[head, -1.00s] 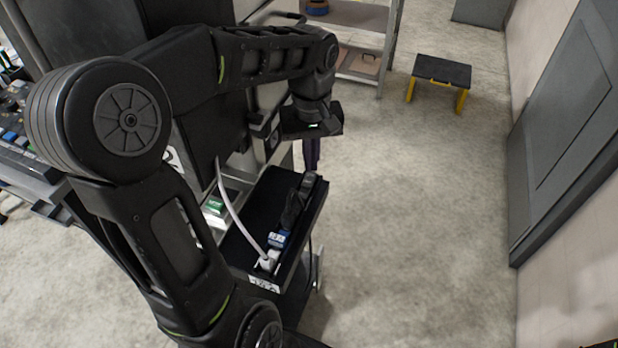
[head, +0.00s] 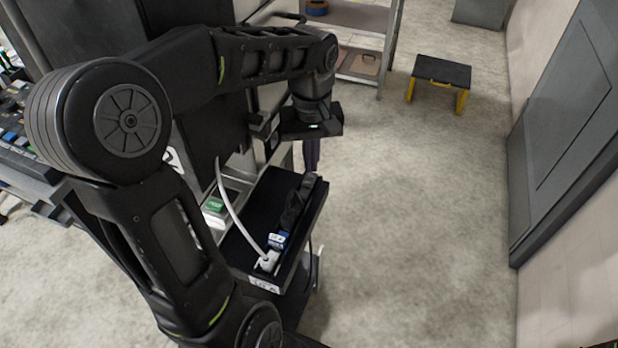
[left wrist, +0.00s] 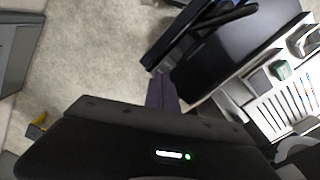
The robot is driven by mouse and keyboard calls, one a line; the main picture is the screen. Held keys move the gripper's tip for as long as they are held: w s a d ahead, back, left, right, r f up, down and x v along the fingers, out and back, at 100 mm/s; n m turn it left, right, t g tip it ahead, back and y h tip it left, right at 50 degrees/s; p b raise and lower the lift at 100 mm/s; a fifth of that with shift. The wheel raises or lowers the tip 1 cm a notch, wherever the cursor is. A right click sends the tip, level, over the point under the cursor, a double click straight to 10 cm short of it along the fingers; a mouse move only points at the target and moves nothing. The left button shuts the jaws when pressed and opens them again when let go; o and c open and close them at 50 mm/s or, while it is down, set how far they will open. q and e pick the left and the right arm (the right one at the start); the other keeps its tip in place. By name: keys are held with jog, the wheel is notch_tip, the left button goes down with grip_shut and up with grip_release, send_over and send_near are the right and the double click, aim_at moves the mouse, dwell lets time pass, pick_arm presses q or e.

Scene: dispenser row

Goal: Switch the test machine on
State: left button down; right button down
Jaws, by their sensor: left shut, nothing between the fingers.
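A dark upright cabinet (head: 212,135), possibly the test machine, stands behind my left arm in the head view. A white cable (head: 230,205) hangs in front of it. My left gripper (head: 264,130) is shut and empty, close to the cabinet's right side. I cannot tell whether it touches anything. My right gripper is not in view.
A black-topped stand (head: 262,205) with a white plug and cable is below the gripper. A black and yellow stool (head: 441,73) and a grey door (head: 570,120) border clear floor.

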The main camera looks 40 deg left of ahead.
aim_at(311, 175)
pick_arm(q)
jog(key=shift+f+b, duration=0.75)
jog(key=shift+f, duration=0.25)
dwell(0.9)
jog(key=shift+r, duration=0.1)
notch_tip(311, 175, up, 7)
jog(key=p, duration=0.5)
jog(key=shift+p, duration=0.35)
dwell(0.5)
